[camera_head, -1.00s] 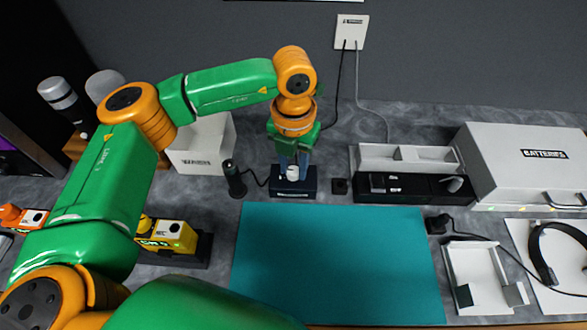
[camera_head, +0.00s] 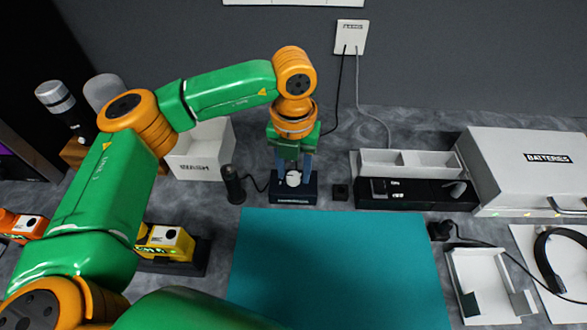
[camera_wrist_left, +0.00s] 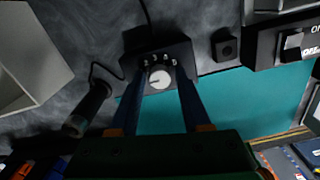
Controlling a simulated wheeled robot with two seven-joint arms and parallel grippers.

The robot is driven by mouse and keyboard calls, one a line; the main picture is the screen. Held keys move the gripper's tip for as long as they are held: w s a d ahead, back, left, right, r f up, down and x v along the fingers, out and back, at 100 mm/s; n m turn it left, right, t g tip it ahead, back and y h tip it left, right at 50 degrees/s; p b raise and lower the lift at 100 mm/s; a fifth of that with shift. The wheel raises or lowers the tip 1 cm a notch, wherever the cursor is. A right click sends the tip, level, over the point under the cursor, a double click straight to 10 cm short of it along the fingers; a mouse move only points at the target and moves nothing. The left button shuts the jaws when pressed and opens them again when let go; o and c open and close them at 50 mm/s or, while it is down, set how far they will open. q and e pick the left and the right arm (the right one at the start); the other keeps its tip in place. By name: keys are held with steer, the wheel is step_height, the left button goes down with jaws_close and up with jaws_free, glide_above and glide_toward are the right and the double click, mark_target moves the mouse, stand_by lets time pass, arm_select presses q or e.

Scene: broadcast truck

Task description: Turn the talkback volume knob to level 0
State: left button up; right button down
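The talkback volume knob (camera_head: 293,179) is a small white round knob on top of a small black box (camera_head: 293,197). In the left wrist view one finger stands on each side of the knob, with a visible gap. I cannot tell how far the tips are above the box top. My right gripper is not in view.
A black handheld device (camera_head: 233,184) stands left of the box, joined by a cable. A black cube (camera_head: 340,191) and a black switch unit (camera_head: 416,193) stand to the right. A teal mat (camera_head: 335,265) lies clear in front. A white bin (camera_head: 202,166) is behind left.

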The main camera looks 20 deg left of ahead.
mark_target(293, 175)
arm_select(q)
steer(key=shift+o, duration=0.6)
steer(key=shift+f, duration=0.1)
step_height(293, 175, up, 7)
steer(key=shift+r+b, duration=0.1)
steer(key=shift+b, duration=0.5)
